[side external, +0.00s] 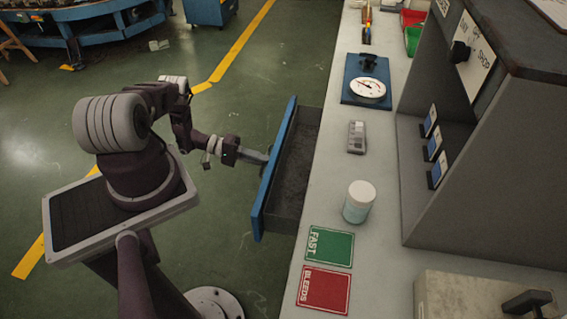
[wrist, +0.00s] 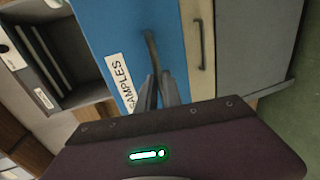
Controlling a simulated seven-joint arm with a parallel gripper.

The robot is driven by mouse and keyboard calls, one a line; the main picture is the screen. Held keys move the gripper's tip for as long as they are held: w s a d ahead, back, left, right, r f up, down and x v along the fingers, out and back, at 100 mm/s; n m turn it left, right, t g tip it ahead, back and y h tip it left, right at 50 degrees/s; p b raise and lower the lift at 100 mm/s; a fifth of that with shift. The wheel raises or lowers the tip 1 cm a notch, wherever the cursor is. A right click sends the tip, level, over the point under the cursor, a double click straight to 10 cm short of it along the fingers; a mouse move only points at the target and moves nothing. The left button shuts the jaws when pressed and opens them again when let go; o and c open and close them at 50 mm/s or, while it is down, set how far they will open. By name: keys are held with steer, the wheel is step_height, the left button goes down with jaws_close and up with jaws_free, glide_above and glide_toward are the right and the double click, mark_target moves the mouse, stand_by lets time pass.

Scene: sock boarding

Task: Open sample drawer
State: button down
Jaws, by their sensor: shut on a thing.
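The sample drawer (side external: 258,190) has a blue front and a dark grey inside. In the side view it stands pulled out from the bench, and its inside looks empty. The wrist view shows its blue front (wrist: 112,30) with a white SAMPLES label (wrist: 121,82) and a dark bar handle (wrist: 151,52). My gripper (side external: 262,158) is at the outer face of the drawer front. In the wrist view my gripper's fingers (wrist: 158,88) are closed at the handle's lower end. The exact contact is partly hidden by the fingers.
On the white bench top (side external: 335,190) are a white-lidded jar (side external: 359,201), a small grey device (side external: 356,137), a dial gauge on a blue base (side external: 367,85), a green FAST card (side external: 329,246) and a red BLEEDS card (side external: 324,289). A grey cabinet (side external: 470,170) stands behind. Green floor (side external: 230,100) is open beside the drawer.

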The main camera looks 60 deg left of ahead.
steer(key=f+v, duration=0.1)
steer(key=v, duration=0.6)
steer(key=shift+s+f, duration=0.2)
steer(key=shift+a, duration=0.15)
steer(key=c, duration=1.5)
jaws_free()
